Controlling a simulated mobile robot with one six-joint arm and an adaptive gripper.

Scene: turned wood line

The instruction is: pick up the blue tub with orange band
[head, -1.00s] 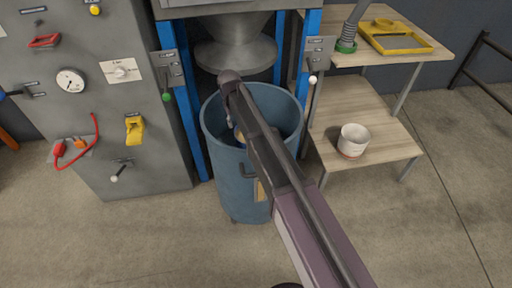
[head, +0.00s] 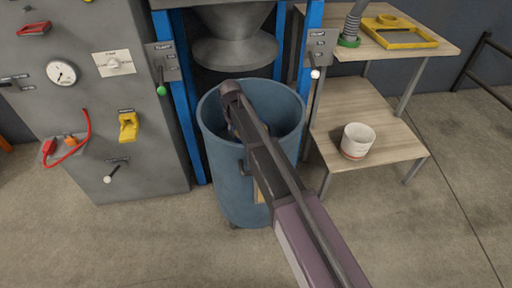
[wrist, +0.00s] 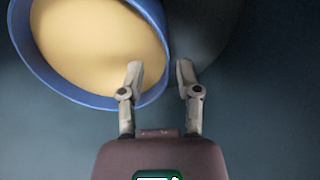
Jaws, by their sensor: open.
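In the wrist view a round blue tub (wrist: 50,75) fills the upper left, seen from above. Its rim is blue and its inside is plain tan. No orange band shows. My gripper (wrist: 159,70) is open. Its left fingertip overlaps the tan inside, and its right fingertip is just outside the rim, so the tub's right wall appears between them. I cannot tell whether either finger touches it. In the head view my arm reaches down into a large blue drum (head: 233,190), and the arm and drum wall hide my gripper and most of the drum's inside.
A grey hopper cone (head: 235,50) hangs above the drum between blue posts (head: 184,110). A grey control cabinet (head: 150,165) stands left. At right, a wooden shelf unit (head: 390,150) holds a white pot (head: 357,141) and a yellow tray (head: 400,36). Floor in front is clear.

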